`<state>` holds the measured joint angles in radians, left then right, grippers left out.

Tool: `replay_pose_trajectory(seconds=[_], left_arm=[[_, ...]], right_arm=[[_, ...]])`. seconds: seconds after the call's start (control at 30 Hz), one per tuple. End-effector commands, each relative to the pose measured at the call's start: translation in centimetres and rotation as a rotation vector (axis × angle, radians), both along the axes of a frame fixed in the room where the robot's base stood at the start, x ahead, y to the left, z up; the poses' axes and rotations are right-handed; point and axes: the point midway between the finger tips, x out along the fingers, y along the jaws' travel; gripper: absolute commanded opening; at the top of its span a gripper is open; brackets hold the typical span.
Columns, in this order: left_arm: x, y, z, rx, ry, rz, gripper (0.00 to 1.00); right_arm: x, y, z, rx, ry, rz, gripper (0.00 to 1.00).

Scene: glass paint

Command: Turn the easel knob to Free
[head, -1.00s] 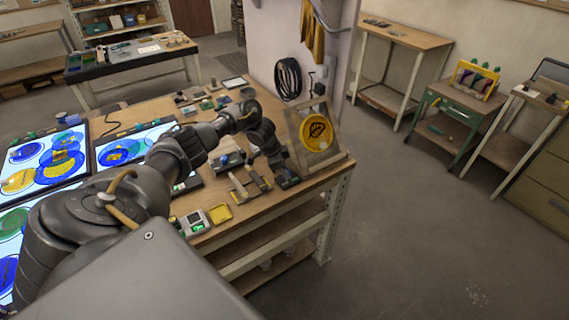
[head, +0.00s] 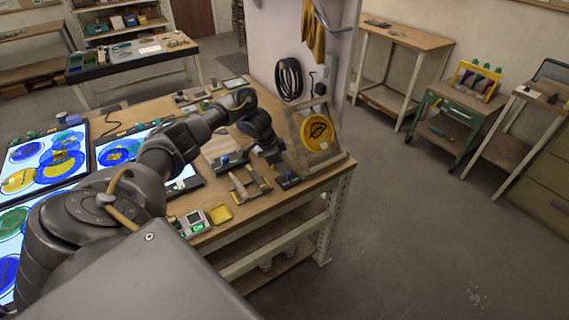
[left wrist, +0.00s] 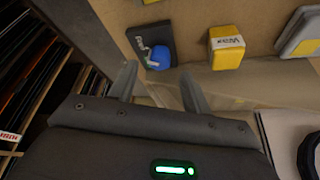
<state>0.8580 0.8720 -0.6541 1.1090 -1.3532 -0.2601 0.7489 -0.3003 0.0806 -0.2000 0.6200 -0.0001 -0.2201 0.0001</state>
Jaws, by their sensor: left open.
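The easel (head: 333,158) stands at the right end of the bench, a tilted wooden frame holding a yellow disc (head: 316,132) with a dark leaf-like mark. In the left wrist view a blue knob (left wrist: 158,57) sits on a small dark plate (left wrist: 142,36) with pale marks too small to read. A small dark block with blue on top (head: 288,179) lies in front of the easel in the head view; I cannot tell if it is the same knob. My left gripper (left wrist: 160,88) is open and empty, its fingertips short of the blue knob. In the head view the left gripper (head: 272,155) is beside the easel, its fingers unclear.
In the left wrist view a yellow labelled block (left wrist: 226,48) and a yellow-edged pad (left wrist: 300,34) are near the knob.

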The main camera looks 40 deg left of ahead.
Motion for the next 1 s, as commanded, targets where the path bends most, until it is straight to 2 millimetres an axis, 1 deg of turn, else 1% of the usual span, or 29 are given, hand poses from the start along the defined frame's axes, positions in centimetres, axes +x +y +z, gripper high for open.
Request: replay_pose_trajectory(seconds=[0.03,0.1,0.23,0.27,0.4,0.53,1.0], left_arm=[[-0.2,0.4,0.9,0.003,-0.005,0.000,0.48],[-0.7,0.8,2.2,0.003,-0.004,0.000,0.48],[-1.3,1.4,4.4,0.003,-0.004,0.000,0.48],[-1.4,1.5,5.0,0.004,-0.003,0.001,0.48],[-1.8,1.9,6.3,0.002,-0.001,0.001,0.48],[-2.0,1.9,6.7,0.001,0.001,0.000,0.48],[-2.0,1.9,6.6,0.001,0.001,0.000,0.48]], right_arm=[[0.0,0.1,-0.5,0.001,0.000,0.000,0.36],[0.0,0.1,-0.7,0.001,0.000,0.000,0.36],[0.0,0.2,-1.0,0.002,-0.001,-0.001,0.36],[0.0,0.2,-0.7,0.002,-0.001,-0.001,0.36],[0.0,0.2,-0.4,0.002,-0.001,-0.001,0.36],[0.0,0.2,-0.4,0.002,-0.001,-0.001,0.36],[0.0,0.2,-0.4,0.002,-0.001,-0.001,0.36]])
